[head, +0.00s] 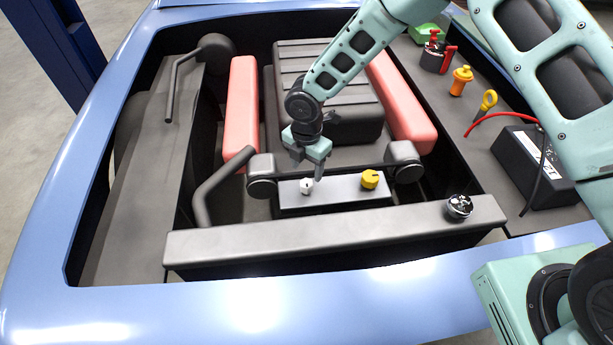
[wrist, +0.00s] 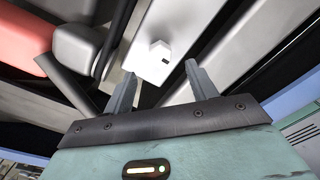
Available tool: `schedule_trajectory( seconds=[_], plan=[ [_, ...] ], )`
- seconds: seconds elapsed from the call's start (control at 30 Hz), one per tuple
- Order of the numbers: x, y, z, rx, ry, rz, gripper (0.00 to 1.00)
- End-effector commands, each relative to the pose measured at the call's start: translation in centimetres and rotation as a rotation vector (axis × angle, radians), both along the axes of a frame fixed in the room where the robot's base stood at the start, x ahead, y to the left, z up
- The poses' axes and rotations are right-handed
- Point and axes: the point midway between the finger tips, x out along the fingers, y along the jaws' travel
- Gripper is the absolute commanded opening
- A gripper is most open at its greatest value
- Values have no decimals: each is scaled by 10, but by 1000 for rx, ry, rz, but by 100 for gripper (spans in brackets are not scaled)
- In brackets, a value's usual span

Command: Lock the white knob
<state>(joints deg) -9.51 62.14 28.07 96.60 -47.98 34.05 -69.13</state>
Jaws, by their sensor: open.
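The white knob (head: 306,186) stands near the left end of a grey panel (head: 338,190) inside the open engine bay. My gripper (head: 308,169) is open, just above and behind the knob in the head view, with nothing between its fingers. In the wrist view, the knob (wrist: 158,57) is a small pale block with a dark mark, on the light panel (wrist: 192,25). It lies just beyond the gap between my two fingertips (wrist: 158,72). The fingers look apart from it. A yellow knob (head: 370,179) stands near the panel's right end.
Black rounded caps (head: 262,178) flank the panel. Two red covers (head: 241,105) lie behind it. A black crossbar (head: 330,233) with a dark and silver cap (head: 459,206) runs in front. The blue body rim (head: 250,310) surrounds the bay. A black box (head: 533,165) sits on the right ledge.

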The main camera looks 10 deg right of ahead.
Motion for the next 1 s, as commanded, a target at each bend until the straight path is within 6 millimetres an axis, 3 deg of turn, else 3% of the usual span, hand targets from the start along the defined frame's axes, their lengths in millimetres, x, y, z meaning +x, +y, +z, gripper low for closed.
schedule_trajectory(
  seconds=[0.2, 0.33, 0.73, 0.77, 0.9, 1.0],
  plan=[
    [-1, 0, -37, -1, 1, 1, 57],
    [0, 0, -52, 1, 1, 0, 57],
    [0, 0, -61, -1, -1, -1, 57],
    [0, 0, -61, -1, -1, -1, 55],
    [0, 0, -61, -1, -1, 0, 16],
    [0, 0, -60, -1, -1, 0, 13]
  ],
)
